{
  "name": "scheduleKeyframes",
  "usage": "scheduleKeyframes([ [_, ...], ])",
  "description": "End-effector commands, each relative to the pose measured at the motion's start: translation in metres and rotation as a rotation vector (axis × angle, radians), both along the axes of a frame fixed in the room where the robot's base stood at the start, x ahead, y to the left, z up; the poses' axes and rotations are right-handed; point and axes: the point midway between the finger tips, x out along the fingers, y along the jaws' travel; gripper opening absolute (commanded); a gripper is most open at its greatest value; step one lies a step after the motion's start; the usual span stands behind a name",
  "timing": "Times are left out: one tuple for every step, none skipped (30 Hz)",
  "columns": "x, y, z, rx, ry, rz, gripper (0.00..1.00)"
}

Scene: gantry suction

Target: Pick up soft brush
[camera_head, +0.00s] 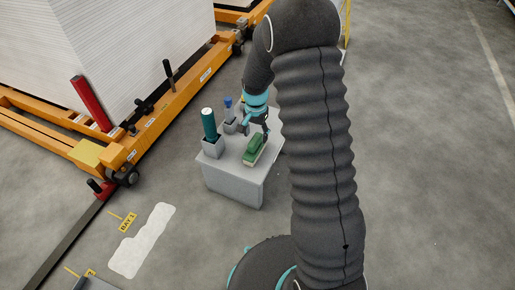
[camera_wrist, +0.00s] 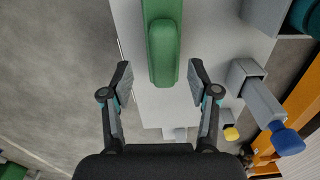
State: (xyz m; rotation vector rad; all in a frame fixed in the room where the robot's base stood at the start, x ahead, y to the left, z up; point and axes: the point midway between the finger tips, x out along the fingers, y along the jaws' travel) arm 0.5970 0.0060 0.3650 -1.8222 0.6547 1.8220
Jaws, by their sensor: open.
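The soft brush (camera_head: 255,149) is a green block with a pale underside, lying on the top of a small light grey stand (camera_head: 233,182). In the wrist view the green brush (camera_wrist: 163,50) lies lengthwise, with its near end just ahead of and between the fingertips. My gripper (camera_wrist: 160,82) is open and empty, with a finger on each side of the brush's line and gaps on both sides. In the head view my gripper (camera_head: 257,132) is just above and behind the brush, partly hidden by my arm.
A grey holder (camera_head: 213,148) with a dark green cylinder (camera_head: 209,124) stands left of the brush. A blue-capped item (camera_head: 228,103) stands in another holder behind. An orange trolley (camera_head: 150,130) carries stacked white sheets at the left. Open floor lies to the right.

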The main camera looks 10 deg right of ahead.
Motion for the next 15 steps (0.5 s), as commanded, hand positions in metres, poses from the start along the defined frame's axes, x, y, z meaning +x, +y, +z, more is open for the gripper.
scheduleKeyframes([
  [0.000,0.001,-0.005,0.000,0.001,0.000,0.60],
  [0.000,0.001,-0.009,0.000,0.001,0.000,0.60],
  [0.000,0.002,-0.014,0.000,0.003,0.000,0.60],
  [0.001,0.002,-0.019,0.000,0.004,0.000,0.60],
  [0.001,0.002,-0.023,0.000,0.004,0.000,0.60],
  [0.002,0.003,-0.029,0.000,0.003,0.000,0.60],
  [0.002,0.003,-0.034,0.000,0.003,0.000,0.60],
  [0.002,0.003,-0.038,0.000,0.004,-0.001,0.60],
  [0.002,0.003,-0.042,0.000,0.003,-0.001,0.60],
  [0.002,0.003,-0.044,0.000,0.001,-0.001,0.60],
  [0.002,0.003,-0.046,0.000,0.000,-0.001,0.60],
  [0.002,0.003,-0.047,0.000,0.000,-0.001,0.60],
  [0.002,0.003,-0.048,0.000,0.000,-0.001,0.60],
  [0.002,0.003,-0.048,0.000,0.000,-0.001,0.60],
  [0.002,0.003,-0.047,0.000,0.000,-0.001,0.60],
])
